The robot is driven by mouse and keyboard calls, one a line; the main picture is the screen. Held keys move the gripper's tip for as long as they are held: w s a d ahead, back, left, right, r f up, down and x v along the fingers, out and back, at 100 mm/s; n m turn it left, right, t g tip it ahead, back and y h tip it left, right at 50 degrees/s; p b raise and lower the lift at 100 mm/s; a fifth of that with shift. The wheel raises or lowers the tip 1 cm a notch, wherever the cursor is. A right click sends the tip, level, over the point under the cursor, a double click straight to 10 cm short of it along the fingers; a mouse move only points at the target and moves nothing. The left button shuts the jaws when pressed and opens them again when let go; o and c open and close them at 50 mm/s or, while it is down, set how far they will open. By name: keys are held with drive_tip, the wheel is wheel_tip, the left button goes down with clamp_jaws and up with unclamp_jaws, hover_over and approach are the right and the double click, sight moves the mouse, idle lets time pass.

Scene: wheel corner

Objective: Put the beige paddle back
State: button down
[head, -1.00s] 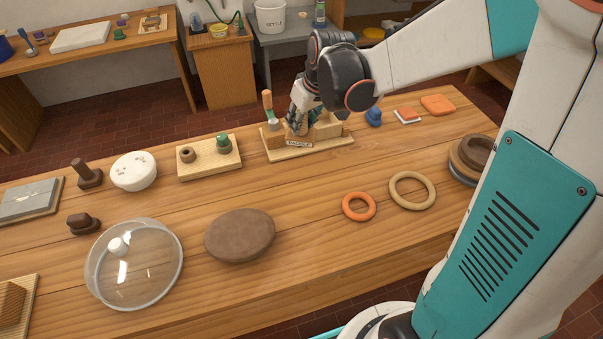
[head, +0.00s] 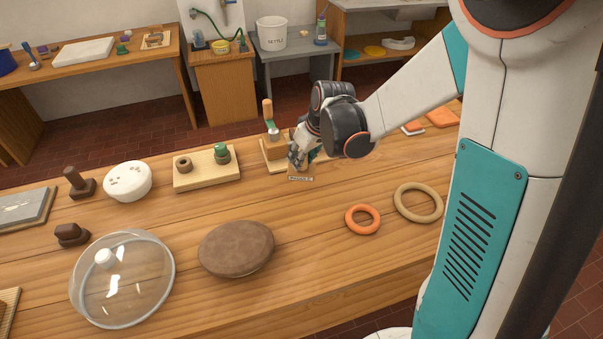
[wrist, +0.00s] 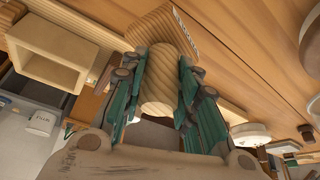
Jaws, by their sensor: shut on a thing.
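My gripper (head: 298,158) is shut on a beige wooden round grip, the paddle's handle (wrist: 158,92), in the wrist view. The handle runs into a wider wooden block (wrist: 160,27) with a small lettered label on its side. In the head view the label (head: 300,179) shows just below my gripper, at the front of the wooden rack (head: 267,157). The rack's right part is hidden behind my gripper and arm. I cannot tell whether the paddle touches the rack or table.
An orange-handled tool (head: 267,112) stands at the rack's left. A board with a green knob (head: 206,175) lies left of it. A brown disc (head: 236,248), a clear lid (head: 122,278), an orange ring (head: 362,219) and a beige ring (head: 418,203) lie nearer. Table between rack and disc is clear.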

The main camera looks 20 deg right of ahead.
sight(302, 169)
drive_tip(key=shift+f+b, duration=0.85)
drive_tip(key=shift+f, duration=1.6)
drive_tip(key=shift+f, duration=0.15)
drive_tip(key=c, duration=1.2)
unclamp_jaws()
drive_tip(key=shift+c, duration=0.2)
